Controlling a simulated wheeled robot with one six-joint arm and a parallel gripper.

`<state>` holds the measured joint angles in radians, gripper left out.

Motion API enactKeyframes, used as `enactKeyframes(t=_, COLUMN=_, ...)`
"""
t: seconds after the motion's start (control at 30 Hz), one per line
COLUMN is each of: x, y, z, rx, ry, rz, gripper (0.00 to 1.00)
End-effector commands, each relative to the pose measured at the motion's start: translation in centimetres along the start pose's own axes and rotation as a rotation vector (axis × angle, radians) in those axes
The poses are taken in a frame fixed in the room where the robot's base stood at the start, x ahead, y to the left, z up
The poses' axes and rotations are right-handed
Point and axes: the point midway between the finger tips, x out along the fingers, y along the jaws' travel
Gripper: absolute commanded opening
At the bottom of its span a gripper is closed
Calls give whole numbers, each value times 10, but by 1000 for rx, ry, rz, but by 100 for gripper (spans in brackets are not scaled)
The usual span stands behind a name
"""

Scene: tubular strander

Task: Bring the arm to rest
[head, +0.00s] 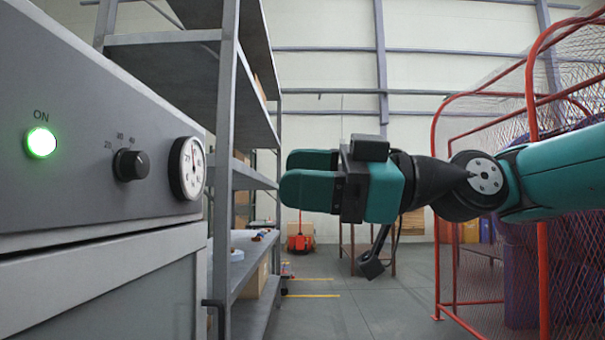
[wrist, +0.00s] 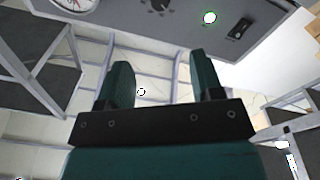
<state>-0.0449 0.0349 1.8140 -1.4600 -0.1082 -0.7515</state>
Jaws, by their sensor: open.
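My gripper (head: 290,178) is teal and black. It is held out level in the middle of the head view, pointing left at the grey control panel. In the wrist view my gripper (wrist: 160,85) shows two teal fingers apart with nothing between them. The panel (head: 80,95) fills the left of the head view. It carries a lit green ON lamp (head: 40,142), a black knob (head: 130,164) and a round dial gauge (head: 187,168). The gripper is apart from the panel. The lamp (wrist: 210,17) and knob (wrist: 160,5) also show at the top of the wrist view.
A grey shelving unit (head: 228,120) stands behind the panel, left of my gripper. A red-framed mesh cage (head: 541,270) stands at the right, close to my arm. A red machine (head: 300,242) is far back. Grey floor (head: 380,310) between shelf and cage is clear.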

Motion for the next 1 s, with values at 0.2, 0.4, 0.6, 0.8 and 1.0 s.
enactKeyframes(t=0.2, x=0, y=0, z=0, rx=0, ry=0, rz=0, gripper=60)
enactKeyframes(t=0.4, x=1, y=-1, z=1, rx=4, ry=-4, rz=-1, gripper=60)
enactKeyframes(t=0.6, x=0, y=-33, z=48, rx=236, ry=-269, rz=-7, gripper=60)
enactKeyframes(t=0.8, x=-54, y=-126, z=137, rx=727, ry=-818, rz=59, gripper=60)
enactKeyframes(t=1.0, x=-130, y=-211, z=175, rx=1078, ry=-1243, rz=188, gripper=60)
